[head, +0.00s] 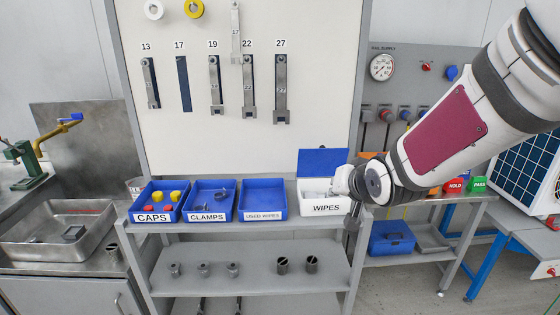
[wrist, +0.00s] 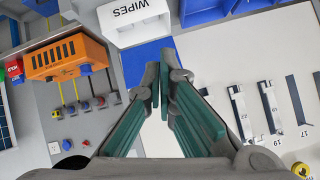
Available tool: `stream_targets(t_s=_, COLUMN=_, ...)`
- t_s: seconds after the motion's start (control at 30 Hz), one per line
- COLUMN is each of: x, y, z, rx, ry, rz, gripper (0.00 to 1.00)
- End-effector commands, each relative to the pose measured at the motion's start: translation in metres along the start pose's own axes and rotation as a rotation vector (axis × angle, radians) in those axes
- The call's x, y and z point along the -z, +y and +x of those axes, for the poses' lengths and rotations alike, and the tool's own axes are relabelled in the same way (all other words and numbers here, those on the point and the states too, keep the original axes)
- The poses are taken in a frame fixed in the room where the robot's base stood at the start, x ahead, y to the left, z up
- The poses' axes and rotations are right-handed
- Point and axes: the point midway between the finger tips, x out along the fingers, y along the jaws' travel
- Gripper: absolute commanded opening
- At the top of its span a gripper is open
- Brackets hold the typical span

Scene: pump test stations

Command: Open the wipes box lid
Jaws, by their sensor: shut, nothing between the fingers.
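The wipes box (head: 326,208) is a white box labelled WIPES at the right end of the shelf top. Its blue lid (head: 323,162) stands raised at the back, so the box is open. In the wrist view the white box (wrist: 135,22) is at the top, with the blue lid (wrist: 140,65) below it. My gripper (wrist: 163,78) is shut and empty, its fingertips over the lid's edge in that view. I cannot tell whether they touch it. In the head view my arm's end covers the box's right side.
Blue bins for caps (head: 152,217), clamps (head: 208,217) and used wipes (head: 263,215) stand in a row left of the box. Wrenches hang on the white board (head: 215,135) behind. An orange unit (wrist: 68,57) shows left in the wrist view.

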Motion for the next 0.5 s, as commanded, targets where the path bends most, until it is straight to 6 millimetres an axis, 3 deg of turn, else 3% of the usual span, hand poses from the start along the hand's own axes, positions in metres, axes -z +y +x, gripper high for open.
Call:
stream_targets(t_s=0.03, x=-0.005, y=0.000, z=0.028, rx=0.037, ry=0.017, rz=0.046, gripper=0.00)
stream_targets(t_s=0.2, x=-0.008, y=-0.011, z=0.092, rx=0.197, ry=0.122, rz=0.240, gripper=0.00)
stream_targets(t_s=0.4, x=-0.009, y=-0.013, z=0.142, rx=0.396, ry=0.265, rz=0.539, gripper=0.00)
stream_targets(t_s=0.5, x=-0.006, y=-0.004, z=0.158, rx=0.488, ry=0.350, rz=0.709, gripper=0.00)
